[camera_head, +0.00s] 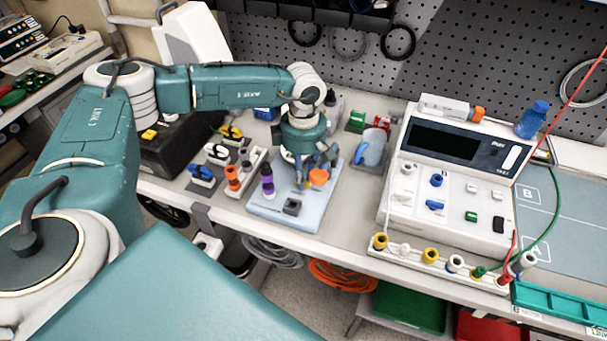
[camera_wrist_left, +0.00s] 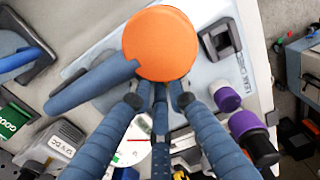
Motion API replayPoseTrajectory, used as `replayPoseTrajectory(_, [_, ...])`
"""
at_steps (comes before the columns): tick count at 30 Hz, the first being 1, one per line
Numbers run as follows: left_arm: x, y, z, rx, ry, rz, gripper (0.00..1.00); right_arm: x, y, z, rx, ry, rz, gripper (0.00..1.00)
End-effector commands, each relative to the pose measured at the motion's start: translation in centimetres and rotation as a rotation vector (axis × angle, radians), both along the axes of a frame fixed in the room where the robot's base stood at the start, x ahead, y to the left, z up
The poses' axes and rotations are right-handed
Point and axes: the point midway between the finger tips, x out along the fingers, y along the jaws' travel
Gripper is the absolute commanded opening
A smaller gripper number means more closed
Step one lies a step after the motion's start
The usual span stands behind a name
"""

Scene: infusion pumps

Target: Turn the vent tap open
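An orange round cap (camera_wrist_left: 160,43) with a blue lever (camera_wrist_left: 92,87) beside it stands on a pale blue plate, probably the vent tap. The cap also shows in the head view (camera_head: 319,177), towards the right side of the plate (camera_head: 270,212). My left gripper (camera_head: 303,178) reaches down from above, just left of the cap. In the wrist view its ribbed blue fingers (camera_wrist_left: 158,100) come close together at the cap's lower edge. Whether they touch the cap or lever is hidden. My right gripper is not in view.
A purple-and-black fitting (camera_head: 267,180) stands left of the gripper, and a small black block (camera_head: 292,207) sits on the plate. Another blue lever (camera_head: 360,153) is at the right. A white pump console (camera_head: 450,170) stands further right. The bench edge is close in front.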

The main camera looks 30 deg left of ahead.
Motion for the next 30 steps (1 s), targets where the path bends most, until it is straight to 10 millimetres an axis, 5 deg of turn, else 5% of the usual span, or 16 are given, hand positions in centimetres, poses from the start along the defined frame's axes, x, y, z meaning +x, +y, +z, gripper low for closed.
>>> replayPoseTrajectory(14, [0.1,0.1,-0.1,0.000,-0.002,0.071,0.00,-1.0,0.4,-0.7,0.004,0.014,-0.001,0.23])
replayPoseTrajectory(30, [0.0,0.3,-0.1,-0.001,-0.004,0.511,0.00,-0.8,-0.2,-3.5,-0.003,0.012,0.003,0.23])
